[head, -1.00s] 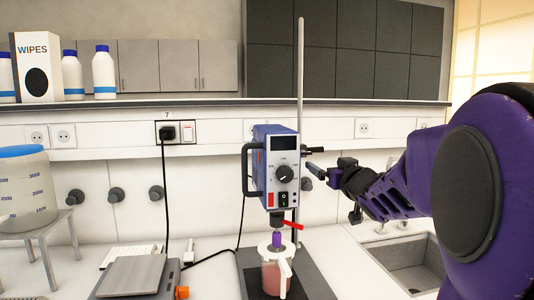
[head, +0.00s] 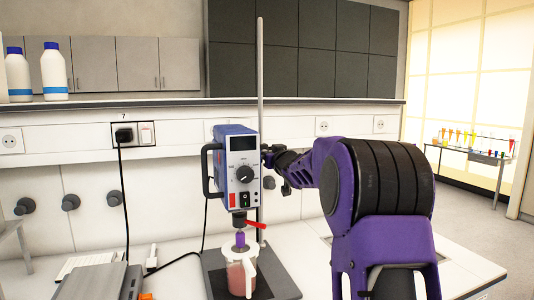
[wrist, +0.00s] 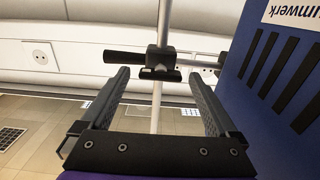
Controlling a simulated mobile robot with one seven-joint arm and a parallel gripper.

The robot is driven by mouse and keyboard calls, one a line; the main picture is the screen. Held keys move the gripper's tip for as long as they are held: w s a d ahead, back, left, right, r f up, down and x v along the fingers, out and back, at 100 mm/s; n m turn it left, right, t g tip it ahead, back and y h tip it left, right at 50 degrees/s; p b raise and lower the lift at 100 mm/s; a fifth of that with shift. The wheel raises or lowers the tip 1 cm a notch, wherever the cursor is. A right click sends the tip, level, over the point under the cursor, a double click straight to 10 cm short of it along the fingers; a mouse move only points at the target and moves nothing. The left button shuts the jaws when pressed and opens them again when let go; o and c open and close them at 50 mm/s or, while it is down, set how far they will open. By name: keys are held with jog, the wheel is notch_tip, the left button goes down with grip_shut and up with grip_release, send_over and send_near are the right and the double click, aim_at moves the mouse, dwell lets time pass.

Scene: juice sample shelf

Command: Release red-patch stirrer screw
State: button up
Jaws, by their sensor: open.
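The blue stirrer (head: 238,172) hangs on an upright metal rod (head: 260,75) and has a red patch (head: 232,200) low on its front. In the wrist view a dark clamp (wrist: 162,57) sits on the rod, with a dark wing-shaped screw head (wrist: 155,74) facing me and a black bar to its left. My gripper (wrist: 158,78) is open, its fingers apart on either side of the rod and screw head, with nothing between them clearly touched. In the head view my gripper (head: 274,158) is at the rod, just right of the stirrer, and hides the clamp.
A jug of pink liquid (head: 240,278) stands under the stirrer on the dark base plate (head: 281,284). A red lever (head: 254,224) sticks out below the stirrer. The stirrer's blue side (wrist: 282,80) is close to the right finger. A cable (head: 124,190) hangs left.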

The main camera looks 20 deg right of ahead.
jog(key=c, duration=1.4)
jog(key=shift+n, duration=0.3)
jog(key=shift+a+f+n+b, duration=0.15)
jog(key=shift+n+b, duration=1.45)
jog(key=shift+n, duration=2.7)
jog(key=shift+a+f+n+b, duration=0.1)
jog(key=shift+n+b, duration=1.5)
jog(key=shift+n, duration=2.7)
